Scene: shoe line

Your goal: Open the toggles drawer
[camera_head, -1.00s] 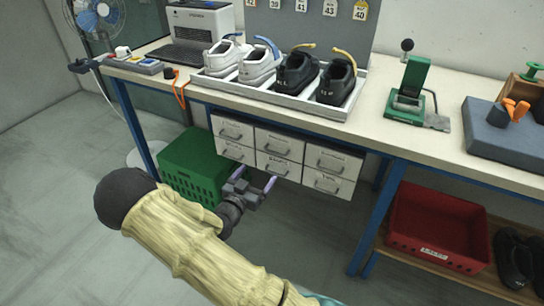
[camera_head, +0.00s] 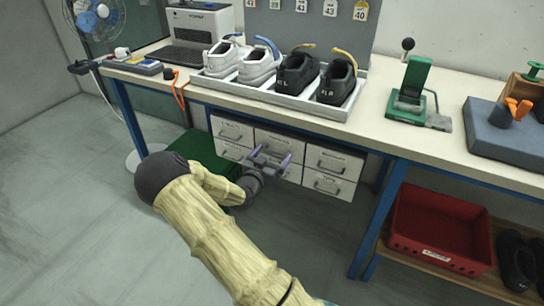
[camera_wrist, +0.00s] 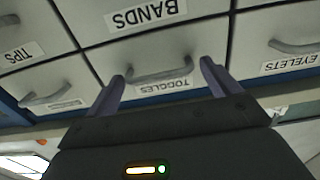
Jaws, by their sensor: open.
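The toggles drawer (camera_head: 284,137) is the top middle drawer of the white drawer unit under the bench, and it looks shut. In the wrist view, which is upside down, its TOGGLES label (camera_wrist: 164,86) and grey bar handle (camera_wrist: 158,72) are in the middle. My gripper (camera_head: 272,155) is in front of the unit and hides part of the middle drawers. In the wrist view my gripper (camera_wrist: 163,71) is open, with one finger at each side of the handle. I cannot tell whether the fingers touch anything.
The bands drawer (camera_wrist: 145,18) and eyelets drawer (camera_wrist: 275,42) adjoin the toggles drawer. The bench top (camera_head: 378,120) overhangs the unit, with a shoe tray (camera_head: 275,99) on it. A green crate (camera_head: 190,147) stands left, partly hidden by my arm. A red bin (camera_head: 437,228) is at right.

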